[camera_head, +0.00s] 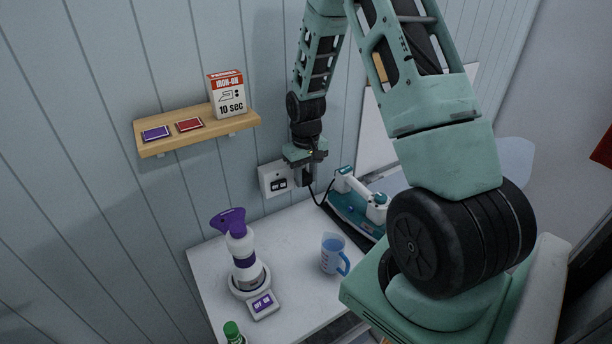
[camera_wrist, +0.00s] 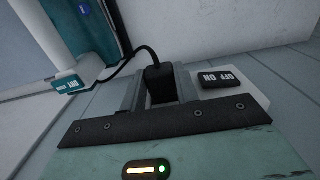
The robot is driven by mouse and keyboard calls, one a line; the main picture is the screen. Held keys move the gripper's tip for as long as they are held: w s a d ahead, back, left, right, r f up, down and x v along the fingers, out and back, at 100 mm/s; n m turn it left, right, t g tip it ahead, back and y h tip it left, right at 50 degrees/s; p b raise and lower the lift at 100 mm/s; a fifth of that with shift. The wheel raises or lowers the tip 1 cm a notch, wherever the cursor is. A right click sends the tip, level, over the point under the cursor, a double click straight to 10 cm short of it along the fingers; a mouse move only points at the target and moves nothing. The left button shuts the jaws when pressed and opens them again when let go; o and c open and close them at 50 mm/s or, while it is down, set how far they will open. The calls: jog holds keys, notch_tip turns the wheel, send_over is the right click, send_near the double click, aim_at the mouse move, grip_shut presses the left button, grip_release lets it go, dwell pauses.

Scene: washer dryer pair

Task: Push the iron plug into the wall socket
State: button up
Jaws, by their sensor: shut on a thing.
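The black iron plug (camera_wrist: 162,82) is between the fingers of my gripper (camera_wrist: 158,88) in the wrist view, with its cord curving left to the iron. In the head view my gripper (camera_head: 306,172) is shut on the plug, right at the wall socket (camera_head: 272,180). The white socket plate also shows in the wrist view (camera_wrist: 256,97), with an OFF/ON switch (camera_wrist: 221,78) beside the plug. The plug's front is hidden, so I cannot tell whether its pins are in the socket.
The white table (camera_head: 205,270) holds a purple and white spray bottle (camera_head: 240,250) on a scale-like base, a measuring jug (camera_head: 332,252) with blue liquid, and a green-capped bottle (camera_head: 233,332). A wooden shelf (camera_head: 160,147) with a box (camera_head: 228,95) and two cards is on the wall.

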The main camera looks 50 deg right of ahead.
jog(key=o, duration=1.1)
jog(key=shift+w, duration=0.1)
jog(key=shift+c, duration=0.2)
jog(key=shift+r, duration=0.15)
notch_tip(320, 180, up, 17)
jog(key=b, duration=0.3)
jog(key=shift+b, duration=0.4)
